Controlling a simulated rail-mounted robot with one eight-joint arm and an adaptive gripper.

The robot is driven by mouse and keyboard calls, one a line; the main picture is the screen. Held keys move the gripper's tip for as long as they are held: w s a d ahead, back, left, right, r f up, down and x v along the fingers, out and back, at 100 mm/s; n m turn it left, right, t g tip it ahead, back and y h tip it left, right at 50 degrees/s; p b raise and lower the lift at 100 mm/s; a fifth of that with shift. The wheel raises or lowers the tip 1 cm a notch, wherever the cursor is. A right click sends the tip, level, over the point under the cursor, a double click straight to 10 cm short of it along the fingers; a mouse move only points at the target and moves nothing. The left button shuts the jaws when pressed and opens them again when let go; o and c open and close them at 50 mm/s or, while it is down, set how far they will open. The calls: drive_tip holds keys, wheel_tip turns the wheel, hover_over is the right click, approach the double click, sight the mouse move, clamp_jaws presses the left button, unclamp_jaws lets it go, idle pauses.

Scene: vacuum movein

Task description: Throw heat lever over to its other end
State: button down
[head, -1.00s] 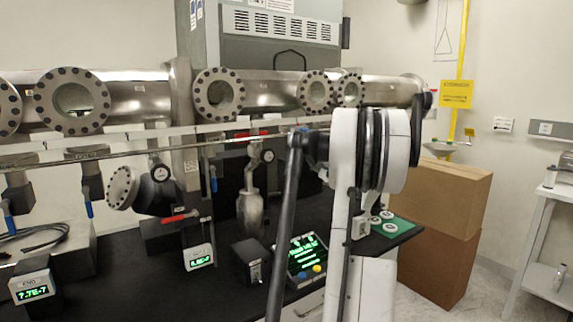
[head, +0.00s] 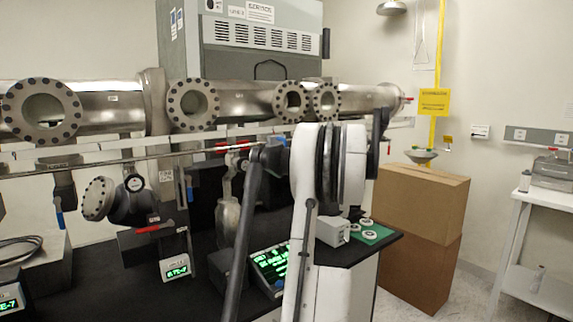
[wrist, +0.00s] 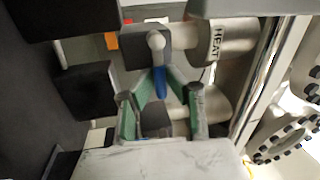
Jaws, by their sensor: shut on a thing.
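The heat lever (wrist: 161,84) is a blue handle in the wrist view, below a grey valve block with a round pale knob. The valve sits beside a metal cylinder labelled HEAT (wrist: 217,42). My gripper (wrist: 160,80) has its green-padded fingers on both sides of the blue handle, shut on it. The handle points down in the wrist picture, toward my palm. In the head view my dark and white arm links cover the middle, and neither my gripper nor the heat lever can be made out there.
A metal pipe with round flanges (head: 192,104) runs across the head view above a black bench (head: 130,290). Small green-lit displays (head: 174,270) stand on the bench. Cardboard boxes (head: 420,205) and a white cart (head: 535,230) are on the right. A dark block (wrist: 85,90) lies left of my fingers.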

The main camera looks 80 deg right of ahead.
drive_tip(key=shift+r, duration=0.2)
drive_tip(key=c, duration=1.7)
unclamp_jaws()
drive_tip(key=shift+s+a+r, duration=0.1)
drive_tip(key=shift+s, duration=0.05)
drive_tip(key=shift+c, duration=0.2)
drive_tip(key=v, duration=1.2)
